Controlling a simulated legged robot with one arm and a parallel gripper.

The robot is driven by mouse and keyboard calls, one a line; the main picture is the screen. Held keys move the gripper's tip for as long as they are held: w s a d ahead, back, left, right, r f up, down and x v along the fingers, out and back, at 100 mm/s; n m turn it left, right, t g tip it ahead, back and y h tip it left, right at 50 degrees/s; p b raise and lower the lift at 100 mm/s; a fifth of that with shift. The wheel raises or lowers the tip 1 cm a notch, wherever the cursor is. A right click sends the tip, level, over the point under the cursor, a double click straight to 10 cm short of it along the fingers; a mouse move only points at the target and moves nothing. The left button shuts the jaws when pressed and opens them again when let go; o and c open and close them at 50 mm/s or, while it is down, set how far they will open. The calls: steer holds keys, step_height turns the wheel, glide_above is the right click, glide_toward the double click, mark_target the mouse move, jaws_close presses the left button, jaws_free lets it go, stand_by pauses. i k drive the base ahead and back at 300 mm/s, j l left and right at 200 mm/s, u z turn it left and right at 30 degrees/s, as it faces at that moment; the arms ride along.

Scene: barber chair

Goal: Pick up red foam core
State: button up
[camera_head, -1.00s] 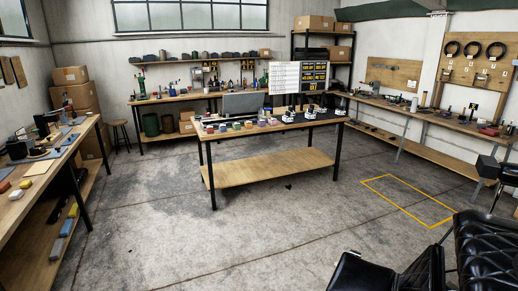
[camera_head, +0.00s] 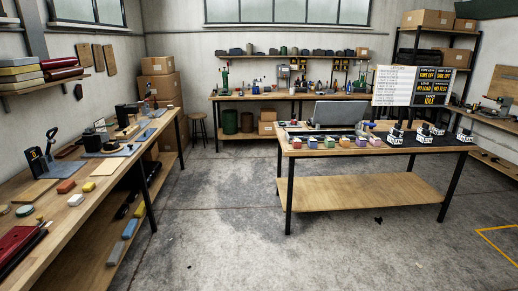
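No object is clearly identifiable as the red foam core at this size. A small red-brown block (camera_head: 66,186) lies on the left workbench (camera_head: 130,170), beside a white block (camera_head: 76,200) and a yellow one (camera_head: 89,187). A larger dark red item (camera_head: 18,243) lies at that bench's near end, cut by the picture edge. Dark red padded pieces (camera_head: 62,75) lie on the left wall shelf. Small colored blocks, one of them red (camera_head: 376,142), stand along the front of the middle table (camera_head: 340,152). My gripper is not in view.
Open concrete floor (camera_head: 215,235) lies between the left bench and the middle table. The left bench's lower shelf (camera_head: 110,262) holds colored blocks. A back bench (camera_head: 240,97), stacked boxes (camera_head: 160,90) and a stool (camera_head: 197,125) stand behind. A yellow floor outline (camera_head: 490,238) is at right.

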mark_target(297, 144)
steer(key=i, duration=1.85)
steer(key=i+j+z, duration=0.15)
steer(key=i+z, duration=0.2)
steer(key=i, duration=0.25)
steer(key=i+j+z, duration=0.35)
steer(key=i, duration=0.3)
steer(key=i+j+z, duration=0.35)
steer(key=i, duration=0.2)
